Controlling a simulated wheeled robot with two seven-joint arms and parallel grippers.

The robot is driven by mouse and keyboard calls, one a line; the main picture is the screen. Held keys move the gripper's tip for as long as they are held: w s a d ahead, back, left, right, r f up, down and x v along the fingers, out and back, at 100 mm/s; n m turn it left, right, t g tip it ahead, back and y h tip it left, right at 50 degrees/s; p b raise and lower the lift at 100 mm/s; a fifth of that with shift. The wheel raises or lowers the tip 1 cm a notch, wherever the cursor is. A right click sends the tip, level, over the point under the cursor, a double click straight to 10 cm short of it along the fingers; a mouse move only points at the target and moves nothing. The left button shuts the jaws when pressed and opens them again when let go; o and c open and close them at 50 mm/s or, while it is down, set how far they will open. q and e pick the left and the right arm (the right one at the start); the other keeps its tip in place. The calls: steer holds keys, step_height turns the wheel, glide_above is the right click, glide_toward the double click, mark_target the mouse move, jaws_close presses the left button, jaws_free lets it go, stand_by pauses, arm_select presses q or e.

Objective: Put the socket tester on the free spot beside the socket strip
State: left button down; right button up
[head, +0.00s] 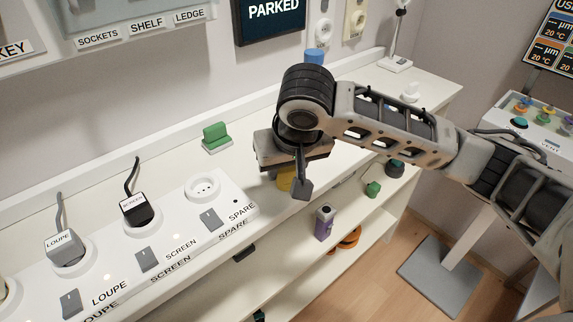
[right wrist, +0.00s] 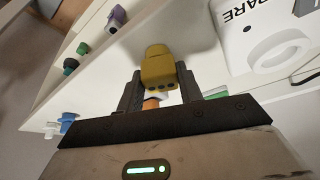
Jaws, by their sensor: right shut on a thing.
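The yellow socket tester (head: 284,179) is between the fingers of my right gripper (head: 292,184), just right of the strip's end. The right wrist view shows the tester (right wrist: 158,68) between both fingers (right wrist: 160,88), with dark round marks on its near side. My right gripper is shut on it. In the head view most of it is hidden behind the gripper; I cannot tell whether it touches the ledge. The white socket strip (head: 182,233) has LOUPE and SCREEN plugs in and an empty SPARE socket (head: 203,187). Bare ledge (head: 252,171) lies between strip and gripper. My left gripper is out of view.
A green block on a pale base (head: 215,137) stands behind the strip. A blue cylinder (head: 314,55) stands behind my right gripper. Lower shelves hold a purple object (head: 324,222), an orange object (head: 349,238) and a green one (head: 373,188). A lamp (head: 395,62) stands at the far end.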

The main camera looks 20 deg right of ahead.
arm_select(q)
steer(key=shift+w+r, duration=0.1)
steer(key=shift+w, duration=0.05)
arm_select(e)
steer(key=shift+f, duration=0.1)
steer(key=o, duration=1)
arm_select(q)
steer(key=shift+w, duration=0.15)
arm_select(e)
steer(key=shift+r, duration=0.35)
arm_select(q)
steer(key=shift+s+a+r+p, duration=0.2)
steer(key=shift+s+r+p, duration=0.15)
steer(key=shift+p, duration=0.8)
arm_select(e)
steer(key=v, duration=1.1)
steer(key=shift+s+r, duration=0.25)
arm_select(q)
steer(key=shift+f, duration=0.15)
